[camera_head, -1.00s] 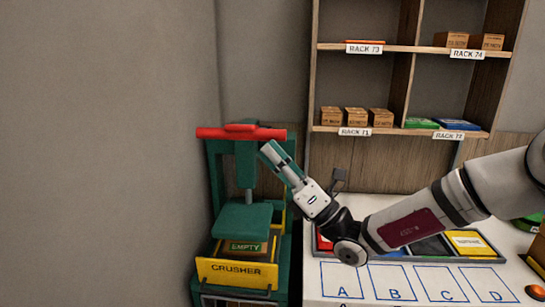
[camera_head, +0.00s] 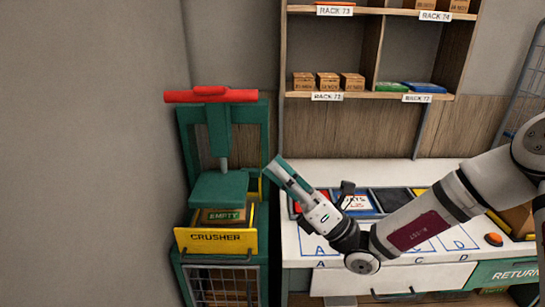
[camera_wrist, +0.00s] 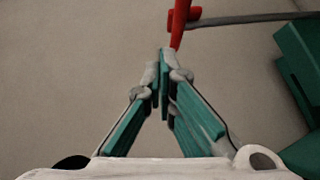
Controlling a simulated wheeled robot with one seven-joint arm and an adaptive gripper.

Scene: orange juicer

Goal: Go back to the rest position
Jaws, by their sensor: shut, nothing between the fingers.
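My gripper (camera_head: 277,168) is shut and empty, its green fingers pointing up and left, to the right of the juicer in the head view. In the wrist view the fingertips of my gripper (camera_wrist: 163,60) meet with nothing between them. The green juicer (camera_head: 220,187) has a red handle (camera_head: 211,95) across its top. The red handle also shows beyond the fingertips in the wrist view (camera_wrist: 181,18); whether they touch it cannot be told there, but the head view shows them apart. A yellow drawer marked CRUSHER (camera_head: 215,241) sits at its base, with a box labelled EMPTY (camera_head: 225,215) in it.
A white worktable (camera_head: 300,254) with lettered squares and a row of coloured bins stands to the right, under my arm. An orange knob (camera_head: 494,239) is at its right. A wooden shelf (camera_head: 370,95) with small boxes hangs behind. A plain wall fills the left.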

